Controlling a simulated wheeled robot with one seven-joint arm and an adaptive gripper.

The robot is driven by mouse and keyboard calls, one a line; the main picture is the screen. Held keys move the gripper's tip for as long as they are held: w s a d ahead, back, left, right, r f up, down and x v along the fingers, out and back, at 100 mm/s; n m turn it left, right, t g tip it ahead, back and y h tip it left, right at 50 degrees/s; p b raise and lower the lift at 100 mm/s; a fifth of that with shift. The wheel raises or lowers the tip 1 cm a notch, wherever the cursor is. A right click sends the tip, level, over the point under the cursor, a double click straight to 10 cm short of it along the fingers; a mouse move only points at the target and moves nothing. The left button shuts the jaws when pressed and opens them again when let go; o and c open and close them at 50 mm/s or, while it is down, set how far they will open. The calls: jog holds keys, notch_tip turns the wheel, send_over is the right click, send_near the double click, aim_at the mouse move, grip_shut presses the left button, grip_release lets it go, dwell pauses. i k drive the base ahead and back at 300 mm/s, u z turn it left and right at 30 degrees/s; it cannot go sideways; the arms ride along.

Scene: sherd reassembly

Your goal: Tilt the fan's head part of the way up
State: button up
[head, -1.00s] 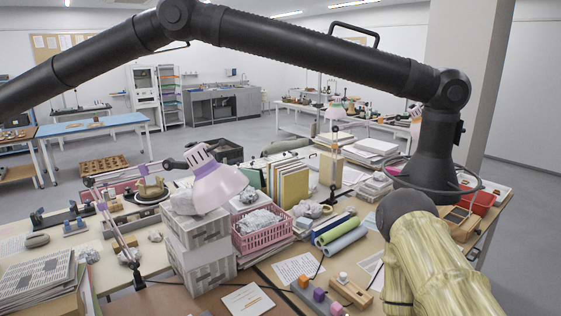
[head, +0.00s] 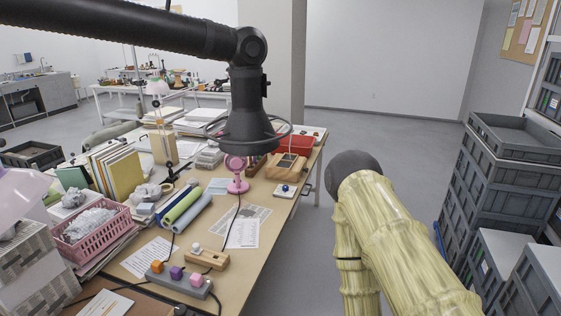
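A small pink fan (head: 237,174) stands upright on a round pink base on the table. Its round head is partly overlapped at the top by a black ring-shaped lamp head (head: 250,132). The exact tilt of the fan head is too small to tell. A dark cord runs from near its base toward the front of the table. My arm, with a pale yellow bamboo-like surface, rises at the lower right, to the right of the table and apart from the fan. My gripper is not in view.
The black lamp arm (head: 130,35) crosses above the table. Left of the fan lie paper rolls (head: 188,212) and a pink basket (head: 95,238). A power strip (head: 180,281) and wooden block (head: 208,259) lie in front. Grey crates (head: 490,180) stack at right; floor between is clear.

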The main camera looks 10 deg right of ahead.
aim_at(236, 166)
jog(key=z, duration=1.6)
jog(key=i, duration=2.3)
jog(key=u, duration=1.85)
